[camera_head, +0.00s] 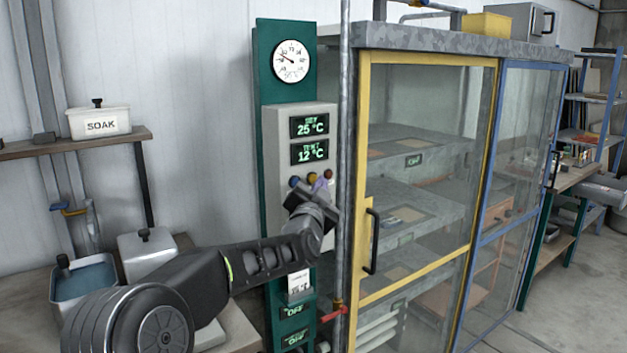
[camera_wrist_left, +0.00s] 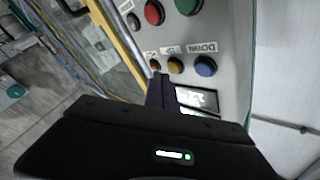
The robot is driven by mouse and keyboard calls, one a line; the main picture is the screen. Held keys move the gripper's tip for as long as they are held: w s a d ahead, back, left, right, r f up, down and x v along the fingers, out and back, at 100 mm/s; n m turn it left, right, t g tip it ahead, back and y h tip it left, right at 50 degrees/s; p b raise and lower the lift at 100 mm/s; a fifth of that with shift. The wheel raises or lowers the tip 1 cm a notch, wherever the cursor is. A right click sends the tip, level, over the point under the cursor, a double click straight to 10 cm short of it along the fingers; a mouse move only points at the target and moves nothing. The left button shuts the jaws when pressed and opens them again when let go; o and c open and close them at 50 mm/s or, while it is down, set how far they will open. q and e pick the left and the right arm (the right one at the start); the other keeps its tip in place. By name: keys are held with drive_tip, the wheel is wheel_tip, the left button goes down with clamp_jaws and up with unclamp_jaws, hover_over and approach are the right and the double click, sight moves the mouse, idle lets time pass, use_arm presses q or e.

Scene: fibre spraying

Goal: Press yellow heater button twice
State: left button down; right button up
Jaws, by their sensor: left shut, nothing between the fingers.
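The grey control box (camera_head: 283,130) on the green post carries a row of small buttons: a blue one (camera_head: 294,181), a yellow one (camera_head: 311,178) partly behind my gripper, and a red one (camera_head: 328,174). In the left wrist view the yellow button (camera_wrist_left: 175,66) sits between the blue (camera_wrist_left: 205,66) and the red-brown one (camera_wrist_left: 155,65). My left gripper (camera_wrist_left: 160,78) is shut and empty, its tips close to the yellow and red-brown buttons. I cannot tell whether it touches any. The displays read 25 °C (camera_head: 310,126) and 12 °C (camera_head: 310,152). My right gripper is not in view.
A yellow-framed glass door (camera_head: 364,120) with a black handle (camera_head: 372,240) stands right of the box. Larger red (camera_wrist_left: 153,12) and green (camera_wrist_left: 187,5) buttons lie beyond the small row. A SOAK box (camera_head: 100,124) sits on a shelf at left.

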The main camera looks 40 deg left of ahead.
use_arm(q)
drive_tip(key=shift+d, duration=0.1)
drive_tip(key=d, duration=0.2)
drive_tip(key=s+d, duration=0.1)
drive_tip(key=d, duration=0.1)
drive_tip(key=shift+s+d, duration=0.2)
drive_tip(key=shift+d, duration=0.1)
drive_tip(key=shift+d+r, duration=0.1)
idle(2.4)
drive_tip(key=shift+s+d+n+g+y+p, duration=0.1)
drive_tip(key=shift+d+n+g+y+p, duration=0.4)
drive_tip(key=shift+n, duration=2.7)
drive_tip(key=shift+s+d+n+g+y+p, duration=0.2)
drive_tip(key=shift+d+n, duration=0.55)
drive_tip(key=shift+n, duration=2.45)
drive_tip(key=shift+s+d+n+g+y+p, duration=0.15)
drive_tip(key=shift+d+n+g+p, duration=0.4)
drive_tip(key=shift+n, duration=2.65)
